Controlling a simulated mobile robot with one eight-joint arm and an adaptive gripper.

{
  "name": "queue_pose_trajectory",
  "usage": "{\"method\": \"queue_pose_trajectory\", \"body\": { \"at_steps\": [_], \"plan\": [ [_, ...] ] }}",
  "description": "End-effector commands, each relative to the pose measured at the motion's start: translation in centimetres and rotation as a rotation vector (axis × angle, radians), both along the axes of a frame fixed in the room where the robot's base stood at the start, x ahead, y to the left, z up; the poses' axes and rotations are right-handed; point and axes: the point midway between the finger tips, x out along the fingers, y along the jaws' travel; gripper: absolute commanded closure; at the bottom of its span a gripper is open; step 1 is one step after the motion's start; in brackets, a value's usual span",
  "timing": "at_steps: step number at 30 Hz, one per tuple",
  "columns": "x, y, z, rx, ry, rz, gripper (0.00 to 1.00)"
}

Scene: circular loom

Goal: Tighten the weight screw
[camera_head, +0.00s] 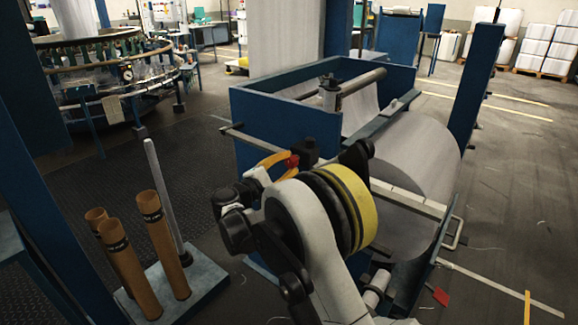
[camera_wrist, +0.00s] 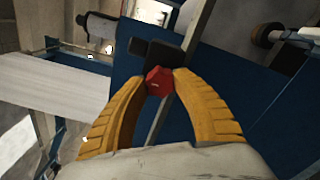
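The weight screw shows a red knob (camera_wrist: 158,81) on a black weight block (camera_wrist: 154,52), which sits on a metal bar (camera_wrist: 180,70) in the wrist view. My gripper (camera_wrist: 160,84) has its two yellow fingers on either side of the red knob, with the tips at its sides. The fingers appear closed on the knob. In the head view the red knob (camera_head: 291,161) sits at the tips of my gripper (camera_head: 284,163), beside the black block (camera_head: 304,150). My arm hides part of the bar behind it.
The blue loom frame (camera_head: 262,120) with a large white fabric roll (camera_head: 420,150) stands just behind. At the lower left, brown tubes (camera_head: 160,235) and a grey rod stand on a base plate (camera_head: 205,278).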

Motion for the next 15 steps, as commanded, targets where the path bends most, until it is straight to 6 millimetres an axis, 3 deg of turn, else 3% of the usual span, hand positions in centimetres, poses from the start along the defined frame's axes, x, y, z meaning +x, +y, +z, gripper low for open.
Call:
{"method": "queue_pose_trajectory", "body": {
  "at_steps": [2, 11, 15],
  "plan": [
    [0.0, 0.0, 0.0, -0.006, 0.005, 0.000, 0.46],
    [-0.1, 0.1, 0.0, -0.009, 0.007, 0.000, 0.46],
    [-1.4, 1.2, 0.0, -0.009, 0.006, 0.001, 0.46]
  ]
}}
